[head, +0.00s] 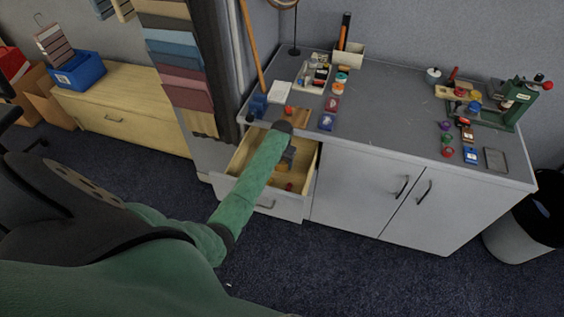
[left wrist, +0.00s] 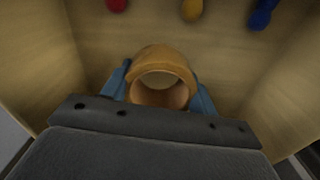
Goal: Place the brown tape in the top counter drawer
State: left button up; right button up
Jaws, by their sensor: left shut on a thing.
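The top counter drawer (head: 240,158) is pulled open at the left end of the grey counter, with a light wood inside. My left arm reaches over it, and my left gripper (head: 286,160) is over or in the drawer's right part. In the left wrist view, the blue fingers of my left gripper (left wrist: 160,100) are shut on the brown tape (left wrist: 160,56), one finger on each side of the ring. The drawer's wooden walls (left wrist: 285,85) surround it there. I cannot tell whether the tape touches the drawer floor. My right gripper is not in view.
Inside the drawer lie a red item (left wrist: 117,5), a yellow item (left wrist: 192,9) and a blue item (left wrist: 262,15), apart from the tape. The counter top (head: 390,118) holds a tray, small boxes and a green press (head: 518,98). Hanging fabric samples (head: 185,70) stand left of the counter.

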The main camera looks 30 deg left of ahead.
pick_arm(q)
jog(key=shift+f, duration=0.55)
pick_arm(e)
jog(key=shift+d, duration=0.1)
pick_arm(q)
jog(key=o, duration=1)
jog(key=shift+r, duration=0.5)
notch_tip(320, 180, up, 2)
jog(key=shift+r+b, duration=0.2)
jog(key=shift+b, duration=0.25)
notch_tip(320, 180, up, 10)
jog(key=b, duration=0.2)
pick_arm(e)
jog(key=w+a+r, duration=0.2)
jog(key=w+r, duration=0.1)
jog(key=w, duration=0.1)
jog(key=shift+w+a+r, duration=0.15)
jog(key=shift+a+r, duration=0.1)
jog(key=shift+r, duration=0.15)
